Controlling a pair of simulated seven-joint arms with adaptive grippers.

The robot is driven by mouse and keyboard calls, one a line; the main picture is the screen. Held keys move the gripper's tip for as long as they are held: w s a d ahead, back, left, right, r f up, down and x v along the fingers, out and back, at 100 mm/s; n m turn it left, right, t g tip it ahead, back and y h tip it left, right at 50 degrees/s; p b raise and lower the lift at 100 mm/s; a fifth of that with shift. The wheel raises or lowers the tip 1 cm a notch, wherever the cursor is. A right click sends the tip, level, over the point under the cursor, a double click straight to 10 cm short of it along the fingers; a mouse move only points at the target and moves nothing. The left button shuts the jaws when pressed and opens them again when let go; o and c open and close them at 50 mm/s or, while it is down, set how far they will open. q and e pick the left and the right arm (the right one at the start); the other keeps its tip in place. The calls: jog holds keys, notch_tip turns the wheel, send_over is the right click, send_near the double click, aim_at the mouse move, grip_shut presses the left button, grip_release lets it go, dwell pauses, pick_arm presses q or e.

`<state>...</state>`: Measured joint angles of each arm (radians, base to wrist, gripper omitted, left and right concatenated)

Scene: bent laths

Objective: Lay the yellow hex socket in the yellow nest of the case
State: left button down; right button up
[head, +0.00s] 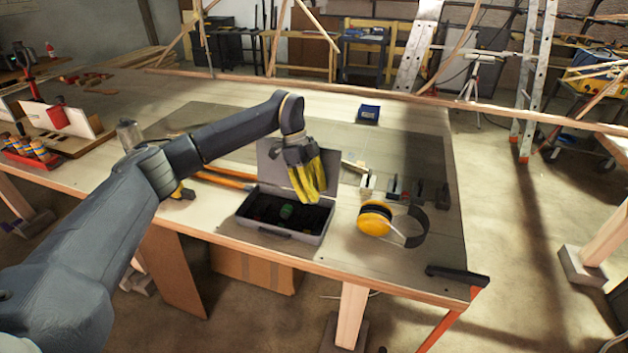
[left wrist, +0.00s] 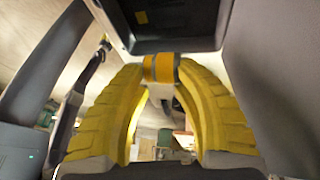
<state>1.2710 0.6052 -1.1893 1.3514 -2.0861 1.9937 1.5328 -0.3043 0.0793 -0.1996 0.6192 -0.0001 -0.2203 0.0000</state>
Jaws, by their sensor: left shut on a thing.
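The open case (head: 262,231) lies on the table with its lid raised at the back. My left gripper (head: 310,196) points down over the right part of the case, in front of the lid. In the left wrist view its two yellow fingers (left wrist: 160,78) are closed on the yellow hex socket (left wrist: 161,67), which shows a yellow band and a grey end. The dark wall of the case (left wrist: 170,46) is just beyond the socket. A yellow patch (left wrist: 140,17), perhaps the yellow nest, shows inside it. In the head view the fingers hide the socket. My right gripper is out of view.
A green piece (head: 286,211) sits in the case. Yellow and black ear defenders (head: 376,218) lie just right of it. Several small dark blocks stand behind them, and a blue box (head: 368,113) is farther back. Orange rods (head: 222,179) lie left of the lid.

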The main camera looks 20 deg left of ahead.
aim_at(316, 224)
pick_arm(q)
jog(key=shift+s+a+f, duration=0.1)
jog(key=shift+a+f, duration=0.05)
jog(key=shift+f, duration=3.2)
jog(key=shift+f, duration=0.7)
jog(key=c, duration=1)
grip_release()
jog(key=shift+o, duration=0.2)
jog(key=shift+r, duration=0.1)
jog(key=shift+r, duration=3.4)
